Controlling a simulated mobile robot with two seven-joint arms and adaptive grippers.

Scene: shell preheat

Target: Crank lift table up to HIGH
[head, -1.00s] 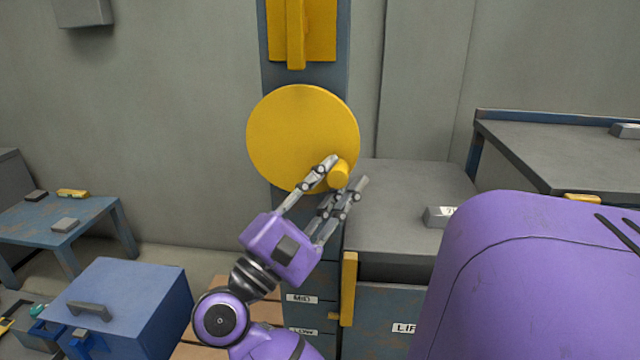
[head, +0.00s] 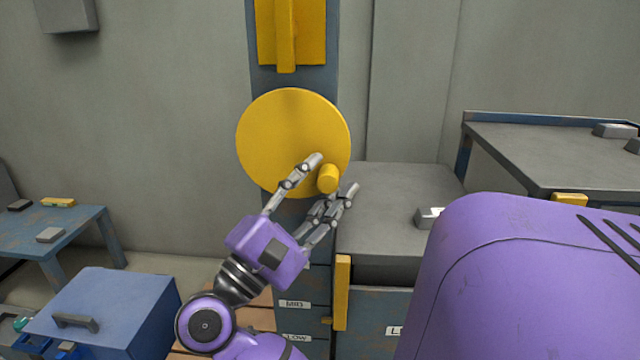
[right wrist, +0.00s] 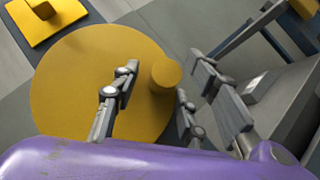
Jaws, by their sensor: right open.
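The yellow crank disc (head: 285,135) is on a blue-grey column, with a stubby yellow knob (head: 328,180) at its lower right. The right wrist view also shows the knob (right wrist: 165,74) between the spread fingers. The lift table (head: 400,190) has a grey top and stands right of the column. A yellow pointer (head: 342,290) is at its left front edge, its tab between the MID (head: 295,304) and LOW labels. My left gripper is not in view.
A yellow plate with a bar (head: 285,35) is above the disc. A grey block (head: 428,218) lies on the lift table. A higher grey bench (head: 550,155) stands behind at the right. A blue box (head: 105,315) and a low blue table (head: 50,230) are at the left.

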